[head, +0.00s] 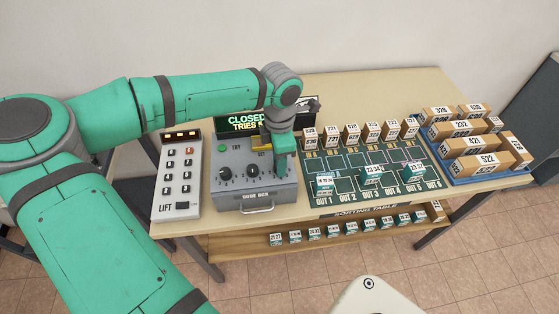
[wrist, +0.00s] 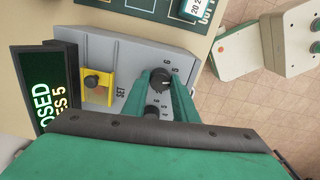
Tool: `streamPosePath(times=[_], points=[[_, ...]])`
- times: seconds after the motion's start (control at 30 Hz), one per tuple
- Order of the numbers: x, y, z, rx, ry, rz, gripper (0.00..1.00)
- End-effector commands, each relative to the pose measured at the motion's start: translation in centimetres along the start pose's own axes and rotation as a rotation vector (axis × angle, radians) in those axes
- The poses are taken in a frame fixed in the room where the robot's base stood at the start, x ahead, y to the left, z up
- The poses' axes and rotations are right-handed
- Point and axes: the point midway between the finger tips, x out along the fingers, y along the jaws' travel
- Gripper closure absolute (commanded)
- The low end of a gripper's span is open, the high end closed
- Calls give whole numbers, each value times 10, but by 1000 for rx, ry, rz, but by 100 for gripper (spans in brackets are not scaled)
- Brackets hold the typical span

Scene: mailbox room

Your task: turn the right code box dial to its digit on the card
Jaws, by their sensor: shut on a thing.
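The grey code box (head: 250,200) stands on the table with a front handle. Its left dial (head: 225,173) and middle dial (head: 252,170) show in the head view; my gripper hides the right dial there. In the wrist view my gripper (wrist: 163,84) is shut on the black right dial (wrist: 161,78), one finger on each side. Digits 6 and 5 are printed beside it; its pointer setting is unclear. Another dial (wrist: 152,111) is partly hidden by my gripper. The display (head: 240,122) reads CLOSED and TRIES, with a 5 in the wrist view. No card digit is readable.
A yellow piece with a black knob (wrist: 96,84) is by the SET label. The LIFT keypad (head: 178,180) is left of the box. The green sorting board (head: 335,160) with small boxes is close on the right, with a blue tray (head: 490,176) of parcels beyond.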

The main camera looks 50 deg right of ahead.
Motion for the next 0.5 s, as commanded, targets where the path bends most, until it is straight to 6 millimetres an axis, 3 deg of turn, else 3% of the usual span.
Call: streamPosePath(times=[0.5], points=[[-1, 1, -1, -360, 2, 3, 96]])
